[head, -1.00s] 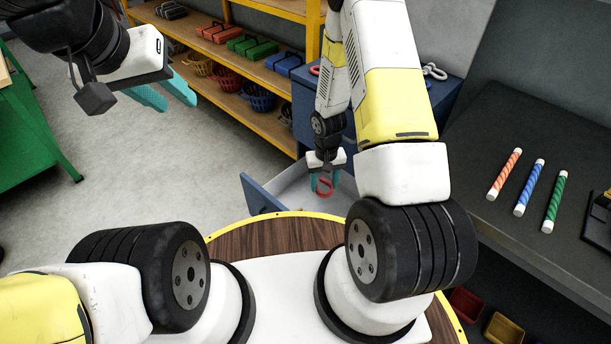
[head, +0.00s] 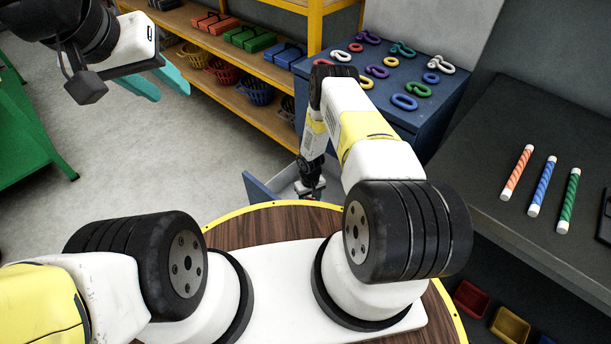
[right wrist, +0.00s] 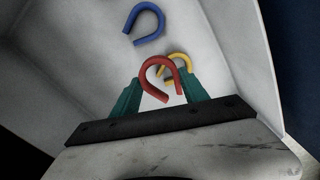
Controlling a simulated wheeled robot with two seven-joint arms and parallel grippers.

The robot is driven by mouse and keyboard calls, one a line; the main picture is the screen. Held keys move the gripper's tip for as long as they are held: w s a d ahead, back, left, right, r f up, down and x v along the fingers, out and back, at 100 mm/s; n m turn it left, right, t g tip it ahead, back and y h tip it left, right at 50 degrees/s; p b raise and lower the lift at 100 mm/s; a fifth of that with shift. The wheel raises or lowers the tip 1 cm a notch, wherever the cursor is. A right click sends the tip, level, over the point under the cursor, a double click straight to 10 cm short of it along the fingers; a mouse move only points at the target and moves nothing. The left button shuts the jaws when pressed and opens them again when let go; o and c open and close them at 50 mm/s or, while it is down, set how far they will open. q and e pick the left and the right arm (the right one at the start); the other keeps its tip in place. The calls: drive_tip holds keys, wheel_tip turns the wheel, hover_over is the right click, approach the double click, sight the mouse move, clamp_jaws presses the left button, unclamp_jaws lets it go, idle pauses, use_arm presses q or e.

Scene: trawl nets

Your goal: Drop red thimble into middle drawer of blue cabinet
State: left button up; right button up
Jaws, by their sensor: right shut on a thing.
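In the right wrist view my right gripper (right wrist: 160,92) is shut on the red thimble (right wrist: 148,72), a horseshoe-shaped piece. It is over the pale floor of an open drawer (right wrist: 225,45). A blue thimble (right wrist: 147,22) and a yellow thimble (right wrist: 178,60), partly behind the red one, lie in the drawer. In the head view the drawer (head: 262,190) is pulled out from the blue cabinet (head: 425,120); which level it is, I cannot tell. My right gripper (head: 311,190) is low at the drawer, its fingers mostly hidden. My left gripper (head: 163,84) is open and empty, far from the cabinet.
Several coloured rings and hooks lie on the cabinet top, including a blue ring (head: 404,102). A yellow-framed shelf (head: 215,62) with boxes and baskets stands behind. On the right, a dark bench (head: 490,180) holds three striped sticks. A green table (head: 25,140) is at left.

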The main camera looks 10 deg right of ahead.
drive_tip(key=shift+f, duration=2.1)
drive_tip(key=shift+f, duration=0.1)
drive_tip(key=o, duration=1.4)
drive_tip(key=shift+f, duration=0.1)
wheel_tip(320, 180, up, 12)
drive_tip(key=shift+r, duration=0.2)
drive_tip(key=shift+s, duration=0.1)
